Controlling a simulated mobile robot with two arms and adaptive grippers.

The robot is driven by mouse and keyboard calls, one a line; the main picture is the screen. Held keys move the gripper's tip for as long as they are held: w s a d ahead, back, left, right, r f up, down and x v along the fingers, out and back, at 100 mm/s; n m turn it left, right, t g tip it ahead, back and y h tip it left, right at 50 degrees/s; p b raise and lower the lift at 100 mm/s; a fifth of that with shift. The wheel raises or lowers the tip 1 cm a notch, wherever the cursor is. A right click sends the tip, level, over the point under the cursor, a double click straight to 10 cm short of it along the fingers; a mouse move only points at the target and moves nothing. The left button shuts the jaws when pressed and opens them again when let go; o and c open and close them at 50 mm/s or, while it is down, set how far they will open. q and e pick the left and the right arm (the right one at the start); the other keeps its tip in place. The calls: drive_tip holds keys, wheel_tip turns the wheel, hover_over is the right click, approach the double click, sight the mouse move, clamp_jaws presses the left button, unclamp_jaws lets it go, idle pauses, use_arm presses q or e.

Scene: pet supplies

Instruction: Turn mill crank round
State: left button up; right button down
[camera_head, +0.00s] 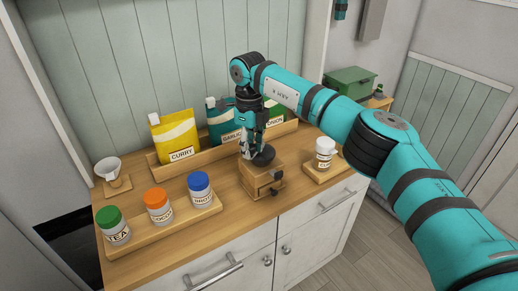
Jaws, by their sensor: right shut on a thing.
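The mill (262,182) is a small wooden box with a drawer knob and a dark round top, on the wooden counter. My right gripper (249,154) points down at the left side of the dark top. It is shut on the mill crank, which is mostly hidden by the fingers. My left gripper is not in view.
A rack with jars lidded green (108,215), orange (155,196) and blue (198,182) stands in front left. A yellow curry pouch (175,138) and other pouches stand in a tray behind. A white funnel (108,167) is left; a white jar (324,153) stands close right.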

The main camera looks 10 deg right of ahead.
drive_tip(key=shift+w+a+m, duration=0.35)
drive_tip(key=shift+w+m, duration=0.05)
drive_tip(key=shift+m, duration=0.5)
drive_tip(key=c, duration=1)
unclamp_jaws()
wheel_tip(320, 180, up, 12)
drive_tip(key=shift+r, duration=0.1)
